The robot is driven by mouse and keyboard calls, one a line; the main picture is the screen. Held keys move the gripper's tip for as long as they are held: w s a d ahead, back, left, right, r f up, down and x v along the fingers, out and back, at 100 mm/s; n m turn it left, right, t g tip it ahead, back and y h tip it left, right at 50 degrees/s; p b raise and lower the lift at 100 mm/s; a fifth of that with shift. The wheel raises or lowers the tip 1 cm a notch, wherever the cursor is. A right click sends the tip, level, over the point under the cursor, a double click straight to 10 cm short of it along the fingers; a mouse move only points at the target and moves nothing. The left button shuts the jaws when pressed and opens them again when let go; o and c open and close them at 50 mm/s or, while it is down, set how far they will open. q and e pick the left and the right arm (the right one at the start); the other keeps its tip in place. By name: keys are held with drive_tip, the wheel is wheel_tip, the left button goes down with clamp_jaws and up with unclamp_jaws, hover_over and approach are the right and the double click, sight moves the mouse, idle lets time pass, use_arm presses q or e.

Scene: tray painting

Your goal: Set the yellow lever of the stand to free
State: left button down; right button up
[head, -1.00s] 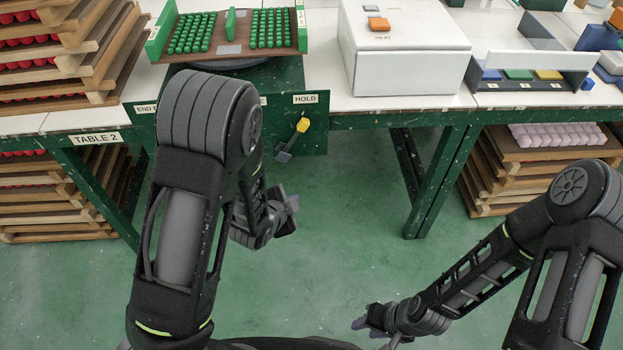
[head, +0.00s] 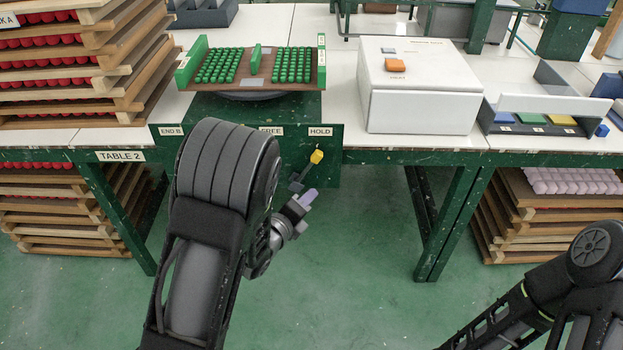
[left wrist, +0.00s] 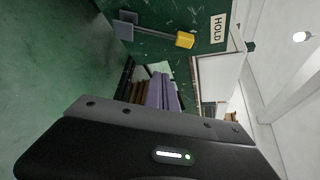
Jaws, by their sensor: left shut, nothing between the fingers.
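The yellow lever (head: 316,157) sits on the green front panel of the stand (head: 333,170), tilted up to the right below the HOLD label (head: 320,131). The FREE label (head: 272,131) is left of it, partly behind my left arm. In the left wrist view the yellow lever end (left wrist: 185,40) lies near the HOLD label (left wrist: 218,27). My left gripper (head: 308,197) is just below the lever, apart from it, shut and empty. Its pale purple fingers (left wrist: 163,92) lie together in the left wrist view. My right gripper is out of the head view; only its arm shows.
A tray of green pieces (head: 255,88) rests on the stand's turntable. A white box with an orange button (head: 395,65) stands to the right on the table. Stacked trays (head: 90,75) rise at the left. The green floor in front is clear.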

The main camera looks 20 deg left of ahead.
sight(308, 168)
use_arm(q)
drive_tip(key=x, duration=1)
drive_tip(key=shift+s+a+r, duration=0.1)
drive_tip(key=shift+a+r, duration=0.4)
drive_tip(key=shift+a, duration=0.4)
drive_tip(key=shift+a+r, duration=0.5)
drive_tip(key=shift+a, duration=0.4)
